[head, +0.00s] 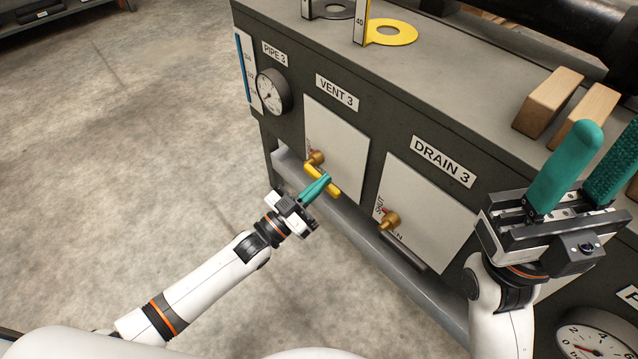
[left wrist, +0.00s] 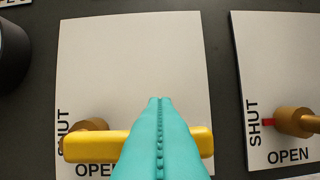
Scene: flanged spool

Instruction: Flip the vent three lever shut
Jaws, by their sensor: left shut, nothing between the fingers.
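The vent three lever is a yellow bar (head: 335,189) on a brass valve (head: 316,156), on the white plate under the VENT 3 label. In the left wrist view the yellow bar (left wrist: 195,141) lies level, running right from its brass pivot, along the word OPEN. The word SHUT stands upright at the left. My left gripper (head: 326,178) is shut and empty, its teal fingers at the lever. In the left wrist view the fingers (left wrist: 160,100) cross in front of the bar and hide its middle; I cannot tell whether they touch. My right gripper (head: 592,142) is open and empty, raised at the right.
The DRAIN 3 valve (head: 388,220) with a dark handle is right of the vent plate. A PIPE 3 gauge (head: 273,91) is at the left. A grey ledge (head: 370,240) runs below the plates. Wooden blocks (head: 548,101) stand on the cabinet top. The floor at left is clear.

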